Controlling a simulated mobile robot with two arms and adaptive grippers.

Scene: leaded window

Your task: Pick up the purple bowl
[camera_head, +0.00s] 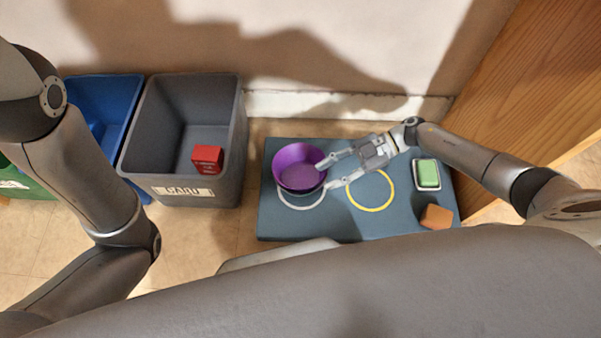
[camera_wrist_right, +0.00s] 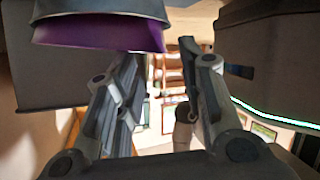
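The purple bowl (camera_head: 297,178) is at the left part of the blue-grey mat (camera_head: 345,222), overlapping a white ring (camera_head: 303,205). My right gripper (camera_head: 324,174) reaches in from the right to the bowl's right side, with its fingers spread. One fingertip overlaps the rim and the other is by the outer side; I cannot tell if they touch it. In the right wrist view the bowl (camera_wrist_right: 100,33) fills the upper left, and the open fingers (camera_wrist_right: 160,52) have a clear gap between them. My left gripper is out of view.
A grey bin (camera_head: 180,178) with a red box (camera_head: 208,159) and a blue bin (camera_head: 102,88) stand left. A wooden panel (camera_head: 525,90) bounds the right.

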